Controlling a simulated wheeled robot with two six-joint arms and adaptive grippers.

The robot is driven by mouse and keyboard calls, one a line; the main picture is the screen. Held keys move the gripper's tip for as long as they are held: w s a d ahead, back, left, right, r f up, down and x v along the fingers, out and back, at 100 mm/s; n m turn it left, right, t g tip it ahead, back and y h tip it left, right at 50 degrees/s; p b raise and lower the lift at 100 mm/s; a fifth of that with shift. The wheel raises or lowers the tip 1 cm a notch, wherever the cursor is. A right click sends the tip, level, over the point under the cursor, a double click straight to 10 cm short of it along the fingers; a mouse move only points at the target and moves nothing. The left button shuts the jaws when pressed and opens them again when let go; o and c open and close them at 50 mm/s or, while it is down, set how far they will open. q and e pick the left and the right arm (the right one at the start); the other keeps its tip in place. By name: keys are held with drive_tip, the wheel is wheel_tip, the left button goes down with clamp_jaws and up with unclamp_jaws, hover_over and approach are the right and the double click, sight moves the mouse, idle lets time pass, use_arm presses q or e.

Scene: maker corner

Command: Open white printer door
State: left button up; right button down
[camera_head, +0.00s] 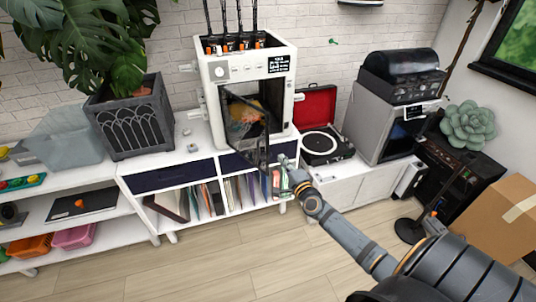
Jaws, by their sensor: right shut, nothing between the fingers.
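The white printer (244,72) stands on the white cabinet against the brick wall. Its door (267,140), a dark-framed clear panel, stands partly open. It appears hinged on the left, with its free right edge swung out toward me. Something orange and brown shows inside the printer chamber. My right gripper (282,166) is shut and empty, just to the right of the door's lower free corner. I cannot tell whether it touches the door. My left gripper is out of view.
A red-lidded record player (322,146) and a grey machine (376,122) stand to the right. A potted plant (137,128) and a clear bin (66,140) are to the left. Books fill the shelf below. The wooden floor in front is clear.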

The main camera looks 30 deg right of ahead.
drive_tip(key=w, duration=0.2)
drive_tip(key=w+a, duration=0.1)
drive_tip(key=w, duration=0.1)
drive_tip(key=w+a, duration=0.1)
drive_tip(key=w, duration=0.1)
drive_tip(key=shift+w+a, duration=0.1)
drive_tip(key=shift+w, duration=0.1)
drive_tip(key=shift+a+r, duration=0.1)
drive_tip(key=shift+a, duration=0.35)
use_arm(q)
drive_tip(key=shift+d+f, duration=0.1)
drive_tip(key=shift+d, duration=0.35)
use_arm(e)
drive_tip(key=shift+w, duration=0.15)
